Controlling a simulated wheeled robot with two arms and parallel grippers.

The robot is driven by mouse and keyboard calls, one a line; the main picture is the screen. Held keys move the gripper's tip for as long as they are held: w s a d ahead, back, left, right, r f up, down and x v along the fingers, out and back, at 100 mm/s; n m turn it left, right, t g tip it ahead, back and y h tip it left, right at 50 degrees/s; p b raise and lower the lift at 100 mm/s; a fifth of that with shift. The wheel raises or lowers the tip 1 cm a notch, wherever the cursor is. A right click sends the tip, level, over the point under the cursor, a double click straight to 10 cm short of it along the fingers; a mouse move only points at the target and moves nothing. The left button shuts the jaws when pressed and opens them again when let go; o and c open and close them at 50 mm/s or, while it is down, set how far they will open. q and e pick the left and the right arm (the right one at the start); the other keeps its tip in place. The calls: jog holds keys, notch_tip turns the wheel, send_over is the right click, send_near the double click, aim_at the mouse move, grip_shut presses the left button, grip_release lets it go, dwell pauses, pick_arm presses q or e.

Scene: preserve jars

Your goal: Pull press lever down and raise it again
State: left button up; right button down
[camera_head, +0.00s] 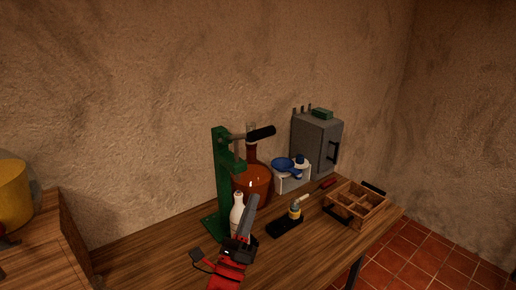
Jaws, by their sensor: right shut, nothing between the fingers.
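The green press (223,185) stands upright on the wooden table. Its lever, with a black handle (262,132), sticks out to the right near the top of the column, about level and slightly raised at its end. My right gripper (252,203) is shut and empty, in front of the press and well below the lever, touching nothing that I can make out. A white bottle (237,212) stands close by the press, partly hidden behind the gripper. My left gripper is not in view.
A large brown glass vessel (262,178) stands behind the press. A grey cabinet (312,145), a blue funnel-like item (283,164), a small jar (295,211) on a black pad (284,228) and a divided wooden crate (372,218) are to the right. A yellow pot (14,195) is far left.

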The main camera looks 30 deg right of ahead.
aim_at(262, 137)
jog(key=a+r+p+x, duration=0.1)
jog(key=p+x, duration=0.7)
jog(key=x, duration=0.4)
jog(key=shift+w+r, duration=0.35)
jog(key=shift+r, duration=0.05)
jog(key=shift+a, duration=0.15)
jog(key=r, duration=0.2)
jog(key=shift+w+r, duration=0.3)
jog(key=shift+r, duration=0.05)
